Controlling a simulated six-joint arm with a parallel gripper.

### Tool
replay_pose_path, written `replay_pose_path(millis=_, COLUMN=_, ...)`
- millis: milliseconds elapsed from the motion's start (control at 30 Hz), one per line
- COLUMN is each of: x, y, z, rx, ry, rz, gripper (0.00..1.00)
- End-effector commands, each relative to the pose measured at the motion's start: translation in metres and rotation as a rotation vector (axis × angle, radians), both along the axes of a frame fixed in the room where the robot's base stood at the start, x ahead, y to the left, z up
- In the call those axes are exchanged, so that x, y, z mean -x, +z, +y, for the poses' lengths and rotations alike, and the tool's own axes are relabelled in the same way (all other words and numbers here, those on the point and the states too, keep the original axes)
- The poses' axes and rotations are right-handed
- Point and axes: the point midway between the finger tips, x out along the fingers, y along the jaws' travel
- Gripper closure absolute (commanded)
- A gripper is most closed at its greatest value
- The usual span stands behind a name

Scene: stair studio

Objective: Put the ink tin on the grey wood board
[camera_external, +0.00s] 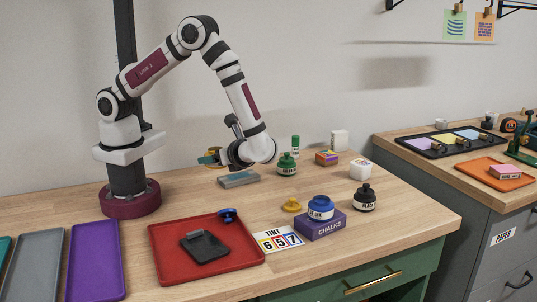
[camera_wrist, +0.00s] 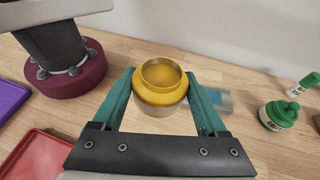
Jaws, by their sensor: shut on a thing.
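My gripper (camera_wrist: 160,98) is shut on a round yellow tin (camera_wrist: 161,72) with an open top; no label can be read on it. The yellow tin (camera_external: 212,151) shows in the external view, partly hidden by my gripper (camera_external: 213,158), above the back of the table. A long flat grey board (camera_external: 35,262) lies at the front left, well away from my gripper; its material is hard to tell. A blue ink pot (camera_external: 320,207) stands on the purple chalks box (camera_external: 321,226).
A purple tray (camera_external: 96,262) lies beside the grey board. A red tray (camera_external: 165,262) holds a dark grey object and a blue knob. A flat grey-blue piece (camera_external: 238,180) lies below my gripper. Green, black and white items and a yellow lid (camera_external: 291,205) stand to the right.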

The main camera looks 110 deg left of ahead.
Motion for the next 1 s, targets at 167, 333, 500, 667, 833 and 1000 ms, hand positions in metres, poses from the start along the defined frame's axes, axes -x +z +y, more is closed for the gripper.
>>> replay_pose_path(millis=167, x=-0.039, y=0.018, z=0.03, rx=-0.001, ry=-0.27, rz=-0.004, gripper=1.0)
replay_pose_path(millis=333, x=-0.052, y=0.02, z=0.048, rx=-0.001, ry=-0.364, rz=0.001, gripper=1.0)
replay_pose_path(millis=500, x=-0.035, y=-0.011, z=0.097, rx=0.0, ry=-0.363, rz=0.004, gripper=1.0)
replay_pose_path(millis=667, x=-0.023, y=-0.036, z=0.135, rx=0.0, ry=-0.363, rz=0.001, gripper=1.0)
replay_pose_path(millis=833, x=-0.018, y=-0.054, z=0.15, rx=0.001, ry=-0.367, rz=0.002, gripper=1.0)
replay_pose_path(millis=1000, x=-0.018, y=-0.083, z=0.15, rx=0.001, ry=-0.366, rz=0.0, gripper=1.0)
